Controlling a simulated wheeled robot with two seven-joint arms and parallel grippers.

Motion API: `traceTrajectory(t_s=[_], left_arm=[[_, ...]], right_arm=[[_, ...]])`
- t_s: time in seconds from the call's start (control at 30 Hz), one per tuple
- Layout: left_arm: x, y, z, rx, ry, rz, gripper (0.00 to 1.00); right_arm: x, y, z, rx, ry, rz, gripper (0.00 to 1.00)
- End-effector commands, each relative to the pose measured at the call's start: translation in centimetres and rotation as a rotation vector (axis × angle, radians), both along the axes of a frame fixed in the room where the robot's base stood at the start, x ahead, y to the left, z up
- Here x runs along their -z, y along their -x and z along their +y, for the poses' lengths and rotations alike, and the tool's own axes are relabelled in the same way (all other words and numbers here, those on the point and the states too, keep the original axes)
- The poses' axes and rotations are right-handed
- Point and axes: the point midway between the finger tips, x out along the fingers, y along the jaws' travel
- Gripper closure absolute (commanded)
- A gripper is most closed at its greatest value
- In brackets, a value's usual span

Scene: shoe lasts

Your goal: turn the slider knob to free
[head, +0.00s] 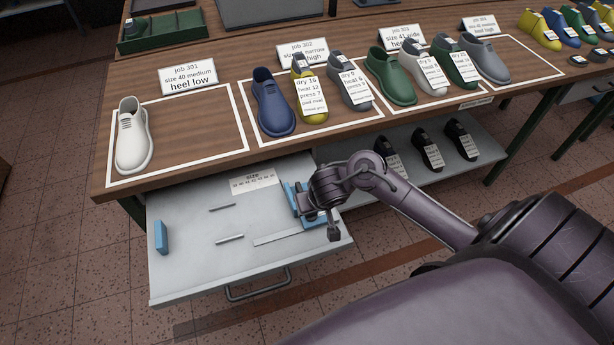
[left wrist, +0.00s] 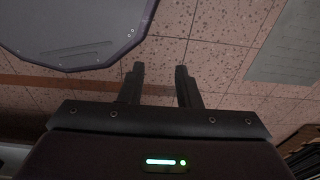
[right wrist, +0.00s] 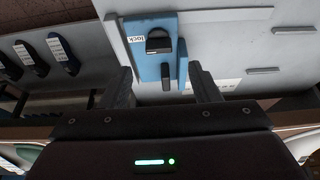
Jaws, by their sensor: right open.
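The blue slider (right wrist: 146,65) sits on the grey drawer board and lies between my open right fingers in the right wrist view. Its black knob (right wrist: 159,41) is on top, next to a small white label reading "lock" (right wrist: 136,38). In the head view the slider (head: 291,197) is partly hidden by my right arm, and the knob cannot be made out. My right gripper (right wrist: 160,73) is open and empty, above the slider; contact cannot be told. My left gripper (left wrist: 159,70) is open and empty over the floor, outside the head view.
The pulled-out drawer (head: 185,270) holds a fixed blue block (head: 160,237), short metal pins and a size scale (head: 253,181). The workbench (head: 190,122) above carries shoe lasts in white-outlined areas with job cards. Dark lasts stand on the lower shelf (head: 400,180).

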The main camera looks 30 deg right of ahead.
Motion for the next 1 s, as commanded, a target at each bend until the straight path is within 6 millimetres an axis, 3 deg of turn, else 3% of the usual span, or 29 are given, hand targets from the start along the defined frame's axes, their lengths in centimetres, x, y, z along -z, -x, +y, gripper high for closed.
traceTrajectory(t_s=[0.03, 0.2, 0.3, 0.73, 1.0], left_arm=[[1.0, 0.9, 0.0, 0.000, -0.001, 0.012, 0.70], [2.5, 3.4, 0.2, 0.000, -0.003, 0.048, 0.70], [2.9, 3.9, 0.2, 0.000, -0.004, 0.055, 0.70], [2.8, 0.7, -0.1, 0.001, 0.000, 0.008, 0.70], [3.0, 1.7, 0.0, 0.001, -0.001, 0.023, 0.70]], right_arm=[[1.3, -0.3, -0.2, 0.000, 0.003, 0.002, 0.44], [3.9, -1.3, -0.5, 0.000, 0.004, 0.002, 0.44], [5.0, -1.9, -0.6, 0.001, 0.002, 0.000, 0.44], [6.1, -2.4, -0.6, 0.000, 0.001, 0.000, 0.44], [6.1, -2.4, -0.7, 0.000, 0.001, 0.000, 0.76]])
